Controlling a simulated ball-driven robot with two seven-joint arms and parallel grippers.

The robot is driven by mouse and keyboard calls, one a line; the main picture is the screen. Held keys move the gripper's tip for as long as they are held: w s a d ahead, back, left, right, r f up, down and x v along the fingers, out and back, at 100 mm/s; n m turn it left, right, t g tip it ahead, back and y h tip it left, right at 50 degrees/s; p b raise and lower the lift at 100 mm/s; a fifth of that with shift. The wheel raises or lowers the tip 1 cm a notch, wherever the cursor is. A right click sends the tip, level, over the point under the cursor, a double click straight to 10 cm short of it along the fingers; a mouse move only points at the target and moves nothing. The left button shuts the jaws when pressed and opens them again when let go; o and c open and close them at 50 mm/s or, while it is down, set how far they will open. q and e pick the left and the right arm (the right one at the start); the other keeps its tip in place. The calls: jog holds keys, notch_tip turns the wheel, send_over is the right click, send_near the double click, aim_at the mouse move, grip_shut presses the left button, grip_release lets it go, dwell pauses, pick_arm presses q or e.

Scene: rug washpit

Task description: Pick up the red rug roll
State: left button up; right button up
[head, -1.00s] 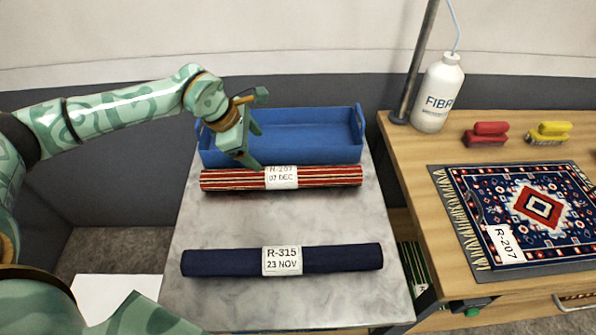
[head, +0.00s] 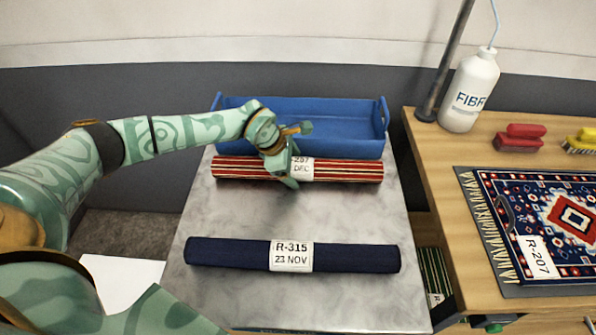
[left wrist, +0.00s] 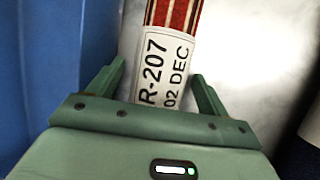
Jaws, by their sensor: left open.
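The red rug roll (head: 345,171), striped with cream and dark lines, lies crosswise on the marble-look table in front of a blue tray. Its white label reads R-207, 02 DEC in the left wrist view (left wrist: 166,66). My left gripper (head: 292,178) is over the roll's middle and covers part of the label in the head view. In the left wrist view the open fingers (left wrist: 154,85) stand on either side of the labelled part, with a gap visible on the right side. I cannot tell whether a finger touches the roll. My right gripper is not in view.
A navy roll (head: 350,257) labelled R-315 lies nearer on the marble-look table (head: 230,222). The blue tray (head: 345,146) stands close behind the red roll. To the right, a wooden bench (head: 440,150) holds a bottle (head: 470,95), brushes and a patterned rug (head: 515,220).

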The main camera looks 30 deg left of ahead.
pick_arm(q)
jog(key=shift+w+f, duration=0.1)
jog(key=shift+f, duration=0.15)
jog(key=shift+r, duration=0.1)
jog(key=c, duration=1.4)
jog(key=shift+r, duration=0.1)
jog(key=shift+c, duration=0.2)
